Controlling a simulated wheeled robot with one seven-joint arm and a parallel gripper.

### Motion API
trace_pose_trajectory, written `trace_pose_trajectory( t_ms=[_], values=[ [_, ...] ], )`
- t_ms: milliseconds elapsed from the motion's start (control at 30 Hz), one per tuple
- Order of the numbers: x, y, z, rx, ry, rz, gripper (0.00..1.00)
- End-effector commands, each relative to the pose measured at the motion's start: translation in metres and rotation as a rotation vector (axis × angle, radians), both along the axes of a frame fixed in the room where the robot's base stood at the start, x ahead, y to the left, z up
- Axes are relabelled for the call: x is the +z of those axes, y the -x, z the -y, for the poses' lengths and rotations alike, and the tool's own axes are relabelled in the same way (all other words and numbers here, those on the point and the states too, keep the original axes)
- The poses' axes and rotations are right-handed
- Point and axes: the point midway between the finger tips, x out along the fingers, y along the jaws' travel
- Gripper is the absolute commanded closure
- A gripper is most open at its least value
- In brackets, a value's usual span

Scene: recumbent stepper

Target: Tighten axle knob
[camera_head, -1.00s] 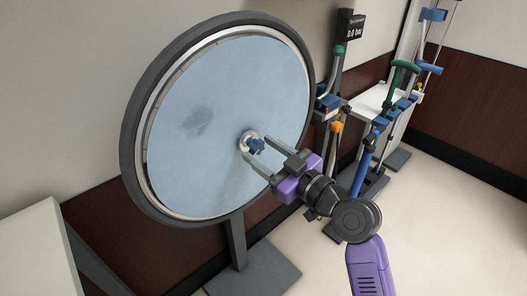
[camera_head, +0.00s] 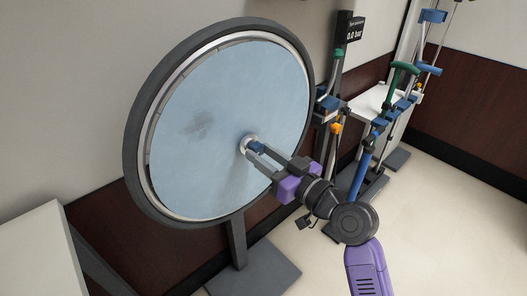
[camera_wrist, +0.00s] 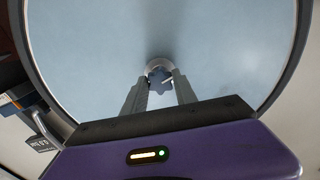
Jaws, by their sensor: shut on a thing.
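The axle knob (camera_head: 258,147) is a small blue lobed knob at the centre of a large pale blue disc (camera_head: 200,130) with a dark rim. It sits on a light metal hub (camera_head: 246,141). My gripper (camera_head: 257,149) reaches in from the lower right, its grey fingers shut on the knob. In the wrist view the knob (camera_wrist: 159,76) shows between the two fingertips, with one finger on each side. The fingers hide part of the knob in the head view.
The disc stands on a grey post and base plate (camera_head: 255,274). A white surface (camera_head: 38,250) is at lower left. Open floor lies at lower right.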

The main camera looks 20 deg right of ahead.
Motion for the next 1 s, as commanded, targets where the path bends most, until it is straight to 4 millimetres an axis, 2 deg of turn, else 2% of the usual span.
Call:
trace_pose_trajectory(
  t_ms=[1000],
  values=[
    [0.0031,0.001,-0.0014,-0.002,-0.922,-0.303,1.0]
  ],
)
